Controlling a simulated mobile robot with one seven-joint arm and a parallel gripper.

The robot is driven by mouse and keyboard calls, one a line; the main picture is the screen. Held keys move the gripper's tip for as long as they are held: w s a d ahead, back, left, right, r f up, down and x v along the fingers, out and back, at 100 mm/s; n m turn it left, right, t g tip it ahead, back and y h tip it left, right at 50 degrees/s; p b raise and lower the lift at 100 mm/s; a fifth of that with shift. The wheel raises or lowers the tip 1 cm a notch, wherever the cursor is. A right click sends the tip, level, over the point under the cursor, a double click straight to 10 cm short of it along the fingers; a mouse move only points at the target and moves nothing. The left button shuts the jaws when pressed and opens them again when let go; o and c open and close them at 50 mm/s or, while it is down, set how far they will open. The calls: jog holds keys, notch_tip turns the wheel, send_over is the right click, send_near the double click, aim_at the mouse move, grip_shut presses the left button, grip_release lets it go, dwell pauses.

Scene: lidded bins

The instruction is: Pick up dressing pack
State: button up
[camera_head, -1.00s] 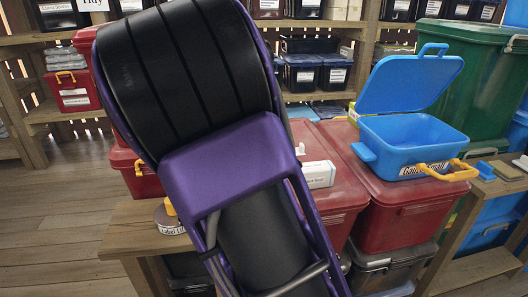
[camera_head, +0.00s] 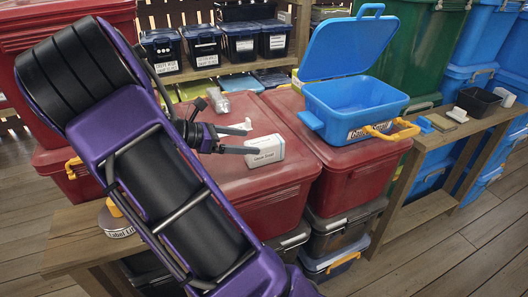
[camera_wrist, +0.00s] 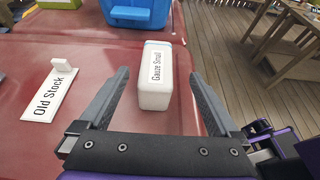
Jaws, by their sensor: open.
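The dressing pack is a small white box labelled "Gauze Small" (camera_head: 265,151). It lies on the red lid of a large bin, and it also shows in the wrist view (camera_wrist: 155,82). My gripper (camera_head: 242,138) is open and empty, just left of the box in the head view. In the wrist view its two dark fingers (camera_wrist: 160,76) appear on either side of the box's near part, with gaps on both sides. I cannot tell whether the fingertips are down at the box's height.
A white "Old Stock" sign (camera_wrist: 48,95) lies left of the fingers. An open blue bin (camera_head: 350,108) with raised lid and yellow handle stands on the neighbouring red bin (camera_head: 350,158). A wooden bench (camera_head: 455,135) is at right. Dark bins fill the back shelf.

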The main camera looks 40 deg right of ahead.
aim_at(270, 144)
jog(key=x, duration=0.9)
jog(key=shift+w+f+b, duration=0.1)
jog(key=shift+w+b, duration=0.2)
jog(key=shift+b, duration=0.05)
jog(key=shift+c, duration=0.3)
